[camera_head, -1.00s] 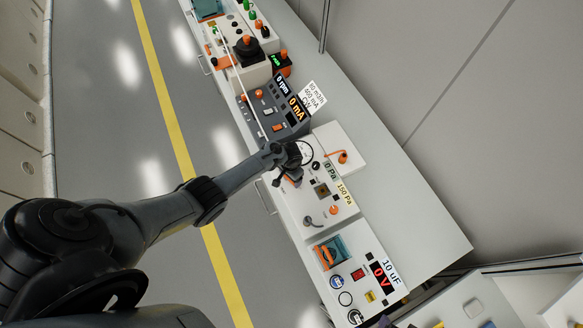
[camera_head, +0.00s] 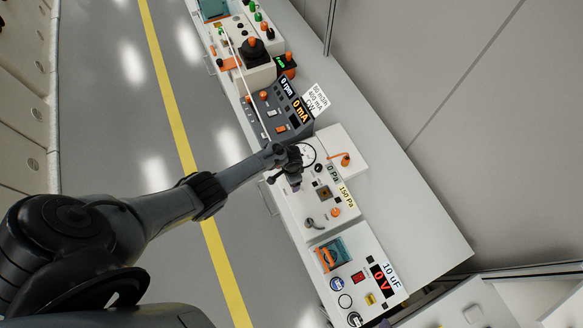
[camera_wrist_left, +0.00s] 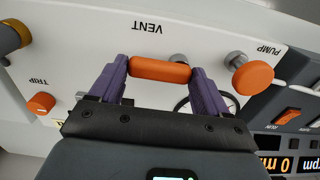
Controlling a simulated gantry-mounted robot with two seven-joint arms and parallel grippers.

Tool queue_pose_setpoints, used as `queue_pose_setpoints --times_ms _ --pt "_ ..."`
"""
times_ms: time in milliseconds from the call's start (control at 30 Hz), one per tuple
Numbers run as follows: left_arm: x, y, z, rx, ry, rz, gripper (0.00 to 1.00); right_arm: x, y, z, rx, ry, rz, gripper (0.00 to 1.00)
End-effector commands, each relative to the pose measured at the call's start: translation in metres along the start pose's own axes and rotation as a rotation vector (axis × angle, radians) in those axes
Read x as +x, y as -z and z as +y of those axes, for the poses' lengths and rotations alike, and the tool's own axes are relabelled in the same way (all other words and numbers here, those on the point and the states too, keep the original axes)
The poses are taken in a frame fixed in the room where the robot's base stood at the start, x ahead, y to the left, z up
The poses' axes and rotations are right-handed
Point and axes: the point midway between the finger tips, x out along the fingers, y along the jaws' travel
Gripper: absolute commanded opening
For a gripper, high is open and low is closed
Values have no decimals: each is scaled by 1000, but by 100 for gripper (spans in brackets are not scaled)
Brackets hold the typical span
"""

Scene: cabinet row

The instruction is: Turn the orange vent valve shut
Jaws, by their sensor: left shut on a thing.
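The orange vent valve handle (camera_wrist_left: 160,70) is a short rounded bar under the upside-down VENT label (camera_wrist_left: 147,28) in the left wrist view. My left gripper (camera_wrist_left: 161,76) has its two purple fingers against the two ends of this bar and is shut on it. The bar lies nearly level across that picture. In the head view my left gripper (camera_head: 294,178) is over the white panel (camera_head: 292,206), and the valve is hidden there behind the gripper. My right gripper is in neither view.
Near the valve are the orange PUMP knob (camera_wrist_left: 252,78) and the orange TRIP knob (camera_wrist_left: 40,103). An orange lever (camera_head: 345,160) sits behind my gripper. The aisle floor (camera_head: 130,100) is clear.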

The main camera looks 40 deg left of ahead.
Motion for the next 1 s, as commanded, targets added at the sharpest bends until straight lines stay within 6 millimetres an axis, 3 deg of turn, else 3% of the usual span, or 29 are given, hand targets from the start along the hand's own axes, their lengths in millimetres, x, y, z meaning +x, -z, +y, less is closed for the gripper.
queue_pose_setpoints --times_ms 100,133,267,633,1000 --pt "0 0 0 6 -1 -1 46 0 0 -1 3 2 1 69" --pt "0 0 0 6 -1 -1 80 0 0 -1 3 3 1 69" --pt "0 0 0 4 -1 0 99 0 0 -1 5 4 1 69" --pt "-8 1 0 1 -1 2 100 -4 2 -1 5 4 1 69" --pt "-66 1 0 2 0 3 100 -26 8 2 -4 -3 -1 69"
